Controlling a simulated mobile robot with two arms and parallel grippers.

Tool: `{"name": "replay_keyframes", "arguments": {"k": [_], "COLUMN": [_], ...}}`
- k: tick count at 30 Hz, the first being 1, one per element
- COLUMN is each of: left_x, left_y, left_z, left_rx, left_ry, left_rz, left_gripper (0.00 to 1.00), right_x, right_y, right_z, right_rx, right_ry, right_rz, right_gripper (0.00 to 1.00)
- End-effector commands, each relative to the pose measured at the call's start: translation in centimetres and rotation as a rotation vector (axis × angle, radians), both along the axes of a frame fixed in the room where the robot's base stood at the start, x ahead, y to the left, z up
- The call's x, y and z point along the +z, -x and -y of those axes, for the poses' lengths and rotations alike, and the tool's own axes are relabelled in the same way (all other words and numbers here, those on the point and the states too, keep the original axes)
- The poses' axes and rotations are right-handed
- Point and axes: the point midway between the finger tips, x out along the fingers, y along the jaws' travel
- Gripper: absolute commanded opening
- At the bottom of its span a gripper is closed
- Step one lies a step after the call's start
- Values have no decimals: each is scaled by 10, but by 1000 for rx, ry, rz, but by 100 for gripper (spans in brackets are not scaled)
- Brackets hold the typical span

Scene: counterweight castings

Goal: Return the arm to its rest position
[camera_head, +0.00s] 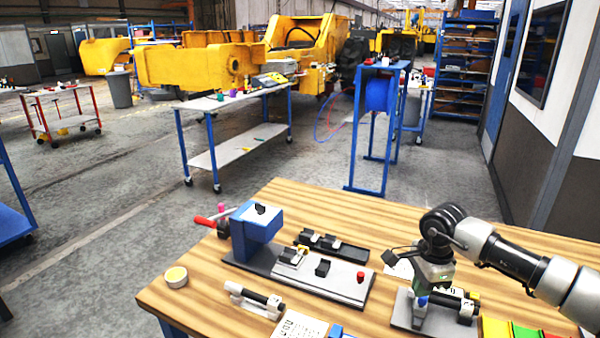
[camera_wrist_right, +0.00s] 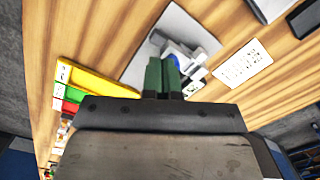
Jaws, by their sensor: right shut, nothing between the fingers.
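My right arm reaches in from the right edge of the head view. Its gripper (camera_head: 422,304) points down over a grey plate (camera_head: 401,313) at the table's right front. In the right wrist view the two green fingers of this gripper (camera_wrist_right: 162,62) are together with nothing between them. A small white and blue fixture (camera_wrist_right: 186,58) lies just beyond the fingertips; I cannot tell whether they touch it. My left arm and gripper are not in view.
Coloured bins (camera_head: 527,331) stand at the right front, near the arm.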

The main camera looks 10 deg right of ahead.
Motion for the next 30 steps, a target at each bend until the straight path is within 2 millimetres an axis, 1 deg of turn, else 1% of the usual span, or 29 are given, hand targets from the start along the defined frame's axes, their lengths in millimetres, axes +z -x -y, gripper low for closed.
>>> {"name": "replay_keyframes", "arguments": {"k": [1, 2, 4, 5, 6, 8, 9, 11, 12, 14, 15, 17, 18, 20, 21, 23, 24, 26, 27, 28, 29, 30], "left_x": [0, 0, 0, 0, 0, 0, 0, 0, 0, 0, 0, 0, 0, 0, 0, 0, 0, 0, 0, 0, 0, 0], "left_y": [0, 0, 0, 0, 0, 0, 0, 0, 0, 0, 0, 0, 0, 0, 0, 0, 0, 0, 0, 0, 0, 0], "left_z": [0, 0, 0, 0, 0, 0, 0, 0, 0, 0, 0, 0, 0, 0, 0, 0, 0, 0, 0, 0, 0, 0], "left_rx": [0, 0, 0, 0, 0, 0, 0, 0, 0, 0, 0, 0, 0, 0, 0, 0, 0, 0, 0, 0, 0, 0], "left_ry": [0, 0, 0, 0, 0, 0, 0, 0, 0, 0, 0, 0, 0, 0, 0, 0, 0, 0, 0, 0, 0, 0], "left_rz": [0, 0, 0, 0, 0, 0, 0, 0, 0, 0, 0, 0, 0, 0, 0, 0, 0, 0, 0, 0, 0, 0], "left_gripper": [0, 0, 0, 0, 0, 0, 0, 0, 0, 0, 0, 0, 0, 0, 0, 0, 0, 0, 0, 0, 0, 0], "right_x": [-8, -13, -23, -25, -28, -25, -20, -5, 7, 26, 39, 56, 65, 75, 77, 75, 69, 55, 41, 30, 18, 1], "right_y": [2, 3, 7, 10, 16, 27, 35, 45, 51, 58, 61, 62, 62, 60, 59, 57, 57, 59, 64, 69, 75, 86], "right_z": [-19, -34, -76, -98, -128, -174, -203, -240, -259, -280, -288, -293, -292, -283, -274, -256, -243, -221, -206, -195, -185, -171], "right_rx": [10, 14, 10, 3, -15, -64, -112, -206, -282, -416, -518, -687, -813, -1018, -1165, -1404, -1572, -1838, -2026, 2094, 2089, 2075], "right_ry": [-59, -107, -257, -338, -456, -653, -795, -1007, -1143, -1341, -1467, -1642, -1750, -1895, -1981, -2088, -2145, -2206, -2227, 2153, 2007, 1814], "right_rz": [6, 14, 33, 40, 45, 40, 27, -2, -30, -82, -123, -195, -246, -333, -392, -480, -542, -633, -689, 706, 693, 672], "right_gripper": [0, 0, 0, 0, 0, 0, 0, 0, 0, 0, 0, 0, 0, 0, 0, 0, 0, 0, 0, 0, 0, 0]}}
